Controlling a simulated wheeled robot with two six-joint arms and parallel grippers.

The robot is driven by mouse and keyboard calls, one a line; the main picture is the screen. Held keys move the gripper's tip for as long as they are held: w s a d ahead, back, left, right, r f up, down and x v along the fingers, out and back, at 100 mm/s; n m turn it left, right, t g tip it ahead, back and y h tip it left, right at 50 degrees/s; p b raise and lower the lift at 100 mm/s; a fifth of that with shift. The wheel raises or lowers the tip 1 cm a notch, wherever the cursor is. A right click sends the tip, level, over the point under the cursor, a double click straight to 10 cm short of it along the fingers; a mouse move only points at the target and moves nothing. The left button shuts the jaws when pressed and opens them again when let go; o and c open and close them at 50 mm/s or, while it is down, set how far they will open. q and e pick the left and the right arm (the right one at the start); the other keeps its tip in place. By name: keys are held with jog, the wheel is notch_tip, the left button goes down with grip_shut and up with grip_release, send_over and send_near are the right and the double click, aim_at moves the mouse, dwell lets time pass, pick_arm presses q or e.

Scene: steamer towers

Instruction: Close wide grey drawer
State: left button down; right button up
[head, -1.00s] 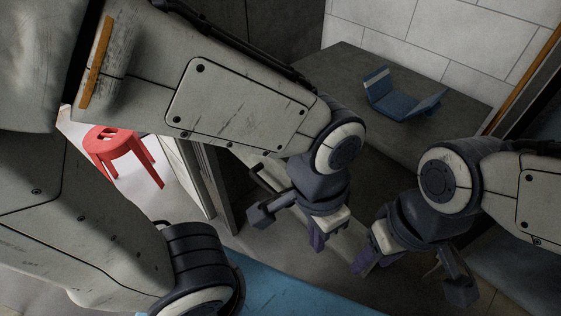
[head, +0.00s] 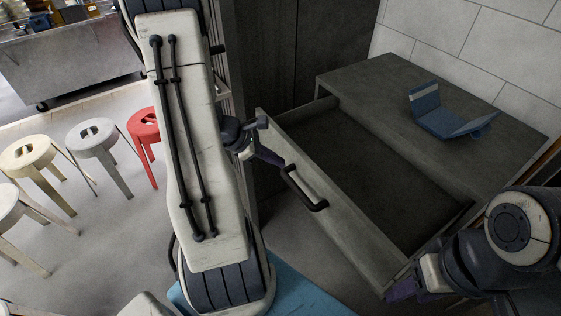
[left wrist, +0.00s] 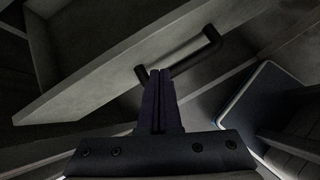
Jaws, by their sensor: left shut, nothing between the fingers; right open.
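The wide grey drawer (head: 340,222) is pulled well out of the grey cabinet (head: 400,95), and its inside looks empty. A black bar handle (head: 305,190) is on its front panel. My left gripper (head: 275,158) is shut and empty, near the left part of the drawer front. In the left wrist view its closed fingertips (left wrist: 160,80) appear close to the handle (left wrist: 182,55); I cannot tell whether they touch. My right gripper (head: 397,293) is open, at the near right corner of the drawer front.
A blue folded object (head: 445,118) lies on the cabinet top. A red stool (head: 145,135), a grey stool (head: 93,140) and a pale yellow stool (head: 28,155) stand on the floor at left. A tall dark panel (head: 285,70) rises beside the cabinet.

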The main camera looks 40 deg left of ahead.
pick_arm(q)
jog(key=s+a+f+n+t+y, duration=0.25)
jog(key=a+n, duration=0.25)
jog(key=a, duration=0.3)
send_near(287, 164)
notch_tip(287, 164, down, 4)
jog(key=w, duration=0.3)
jog(key=shift+w+d+g+p, duration=0.45)
jog(key=shift+w, duration=0.25)
jog(key=shift+w, duration=0.1)
